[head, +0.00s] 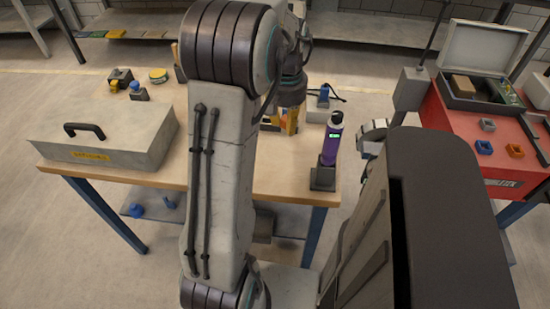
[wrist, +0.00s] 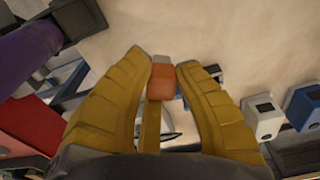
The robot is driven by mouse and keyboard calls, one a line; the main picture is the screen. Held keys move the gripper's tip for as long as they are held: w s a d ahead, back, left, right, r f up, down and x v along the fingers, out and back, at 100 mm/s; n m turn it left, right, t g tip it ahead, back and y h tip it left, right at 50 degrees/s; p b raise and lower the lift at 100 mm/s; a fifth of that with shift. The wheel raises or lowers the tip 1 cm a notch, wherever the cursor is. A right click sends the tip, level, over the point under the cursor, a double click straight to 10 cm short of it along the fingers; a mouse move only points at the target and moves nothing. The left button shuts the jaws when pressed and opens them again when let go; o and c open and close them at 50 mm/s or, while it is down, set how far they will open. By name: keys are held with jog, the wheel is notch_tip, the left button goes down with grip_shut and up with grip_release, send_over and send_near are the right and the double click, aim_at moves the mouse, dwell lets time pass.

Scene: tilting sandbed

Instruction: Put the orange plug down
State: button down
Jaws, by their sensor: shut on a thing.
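The orange plug (wrist: 161,82) is a small block with a greyish end, held between the tips of my gripper's yellow fingers in the wrist view. My gripper (wrist: 163,78) is shut on it. Pale wooden tabletop shows beyond the plug; I cannot tell how high above it the plug is. In the head view my gripper (head: 290,122) is over the wooden table, partly behind my arm. The plug cannot be made out clearly there.
A grey case (head: 110,130) lies at the left of the table. A grey block (head: 323,103) with a blue connector stands behind. A red unit (head: 450,135) is at the right.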

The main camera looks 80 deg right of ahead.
jog(key=shift+s+a+f, duration=0.15)
jog(key=shift+a+f, duration=0.1)
jog(key=shift+a, duration=0.2)
jog(key=p, duration=0.2)
send_over(285, 160)
jog(key=f, duration=0.7)
jog(key=shift+a, duration=0.2)
jog(key=shift+f, duration=1.35)
jog(key=shift+f+b, duration=0.1)
jog(key=shift+b, duration=0.2)
jog(key=shift+f+n, duration=0.1)
jog(key=shift+n, duration=0.2)
jog(key=c, duration=1)
grip_release()
